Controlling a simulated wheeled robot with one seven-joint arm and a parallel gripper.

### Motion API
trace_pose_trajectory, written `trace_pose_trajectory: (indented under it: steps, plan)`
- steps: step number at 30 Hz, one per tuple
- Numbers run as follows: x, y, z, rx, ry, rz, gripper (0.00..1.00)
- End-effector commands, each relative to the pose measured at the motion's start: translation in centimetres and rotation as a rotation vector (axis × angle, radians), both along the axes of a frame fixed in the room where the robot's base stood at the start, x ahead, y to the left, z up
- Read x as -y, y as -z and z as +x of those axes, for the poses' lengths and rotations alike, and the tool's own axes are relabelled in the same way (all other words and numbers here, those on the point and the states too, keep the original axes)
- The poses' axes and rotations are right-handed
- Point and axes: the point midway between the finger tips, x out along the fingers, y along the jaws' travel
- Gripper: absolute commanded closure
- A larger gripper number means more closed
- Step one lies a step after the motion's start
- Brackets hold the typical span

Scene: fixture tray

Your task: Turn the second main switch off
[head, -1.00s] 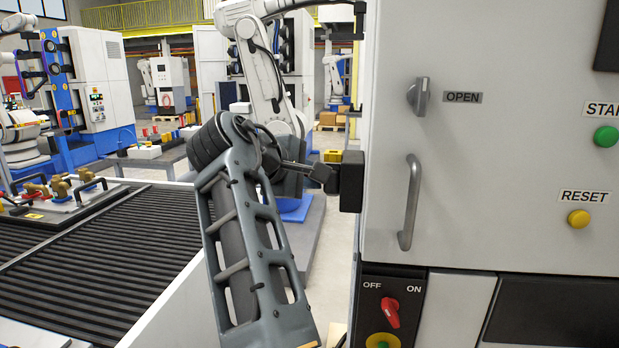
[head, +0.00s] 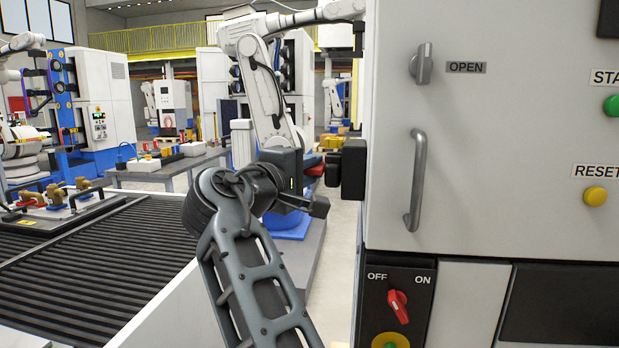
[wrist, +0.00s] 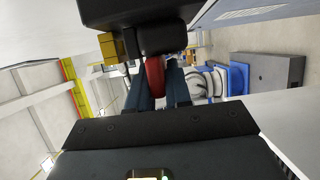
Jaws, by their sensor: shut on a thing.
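A black switch box (head: 354,168) sticks out from the left side of the white cabinet, with a red handle (head: 314,170) on its outer face. My gripper (head: 312,165) is at this box, its fingers shut on the red handle. In the wrist view, the red handle (wrist: 155,76) lies between the two dark blue fingers of my gripper (wrist: 157,84), below the dark switch box (wrist: 160,38). The fingers hide part of the handle, and no OFF or ON marks show on this box. Another red rotary switch (head: 398,306), marked OFF and ON, is on the cabinet's lower front; nothing touches it.
The cabinet front (head: 500,150) carries a grey OPEN knob (head: 422,64), a vertical door handle (head: 415,180), a green button (head: 611,105) and a yellow RESET button (head: 595,196). A roller conveyor (head: 95,250) lies left of my arm. Open floor shows beyond the cabinet.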

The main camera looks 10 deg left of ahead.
Motion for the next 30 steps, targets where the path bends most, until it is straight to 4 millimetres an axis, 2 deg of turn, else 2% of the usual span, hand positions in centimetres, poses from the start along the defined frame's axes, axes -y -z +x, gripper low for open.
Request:
trace_pose_trajectory:
  steps: [12,13,18,26,30]
  plan:
    - [-0.1,0.3,0.0,0.004,-0.001,-0.002,1.0]
    - [-0.1,0.3,0.0,0.004,-0.001,-0.002,0.78]
    - [-0.1,0.2,0.0,0.005,0.0,-0.002,0.62]
    - [-0.1,0.1,-0.1,0.006,0.0,-0.002,0.61]
    - [-0.6,0.3,-1.1,0.006,-0.001,-0.002,0.61]
